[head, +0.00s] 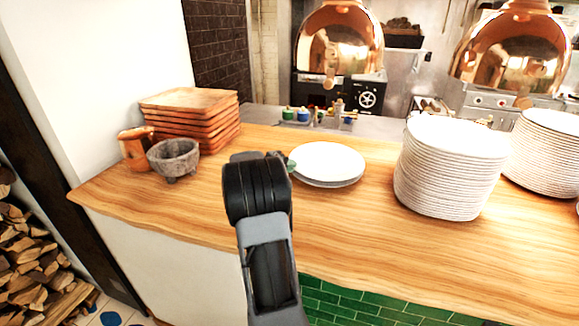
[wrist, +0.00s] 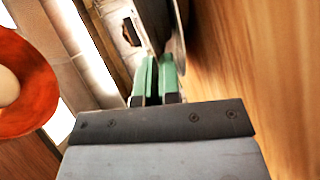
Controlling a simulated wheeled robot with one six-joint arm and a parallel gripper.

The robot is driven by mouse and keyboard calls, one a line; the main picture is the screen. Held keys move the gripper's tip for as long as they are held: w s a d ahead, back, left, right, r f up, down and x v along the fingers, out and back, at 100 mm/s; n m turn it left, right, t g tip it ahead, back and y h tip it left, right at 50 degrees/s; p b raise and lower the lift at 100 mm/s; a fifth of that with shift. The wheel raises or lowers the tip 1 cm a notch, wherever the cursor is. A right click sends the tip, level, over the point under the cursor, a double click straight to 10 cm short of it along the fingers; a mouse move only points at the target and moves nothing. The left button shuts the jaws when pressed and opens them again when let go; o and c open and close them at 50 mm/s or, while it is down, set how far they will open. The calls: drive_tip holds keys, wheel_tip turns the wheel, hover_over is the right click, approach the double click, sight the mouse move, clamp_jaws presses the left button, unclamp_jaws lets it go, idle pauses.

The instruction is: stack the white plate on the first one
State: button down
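A white plate (head: 327,157) lies level on the wooden counter's back half, in the middle of the head view. A second rim (head: 333,184) shows close under it, probably the first plate; I cannot tell whether they touch. My gripper (head: 289,164) is at the upper plate's left rim. In the wrist view its green fingers (wrist: 158,80) are close together, apparently shut on that rim, though the rim between them is hard to make out. A plate edge (wrist: 180,42) shows just beside the right finger, over the wood.
Tall stacks of white plates (head: 450,170) (head: 548,150) stand to the right. Wooden trays (head: 195,115), a grey stone bowl (head: 174,158) and a copper mug (head: 134,150) stand at the left. The counter's front (head: 400,245) is clear.

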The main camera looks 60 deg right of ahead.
drive_tip(key=c, duration=1.6)
unclamp_jaws()
drive_tip(key=shift+r+p, duration=0.3)
drive_tip(key=shift+p, duration=0.15)
drive_tip(key=b+v, duration=0.3)
drive_tip(key=v, duration=0.9)
drive_tip(key=shift+a+f, duration=0.15)
drive_tip(key=s+a+f+n+t+y, duration=0.1)
drive_tip(key=a+y, duration=0.1)
drive_tip(key=a, duration=0.4)
drive_tip(key=s+a+f+t+y, duration=0.2)
drive_tip(key=a+y, duration=0.1)
drive_tip(key=a, duration=0.4)
drive_tip(key=s+a+f+n+t+y, duration=0.1)
drive_tip(key=s+a+y, duration=0.1)
drive_tip(key=a, duration=0.4)
drive_tip(key=shift+a+f+n+t+y, duration=0.3)
drive_tip(key=shift+f, duration=0.1)
drive_tip(key=s+a+f+n+t+y, duration=0.1)
drive_tip(key=s+a+f+y, duration=0.1)
drive_tip(key=a, duration=0.6)
drive_tip(key=s+a+f+n+t+y, duration=0.1)
drive_tip(key=s+a+y, duration=0.3)
drive_tip(key=a, duration=0.4)
drive_tip(key=shift+f+t+y, duration=0.35)
drive_tip(key=shift+t+y, duration=0.15)
drive_tip(key=shift+a, duration=0.1)
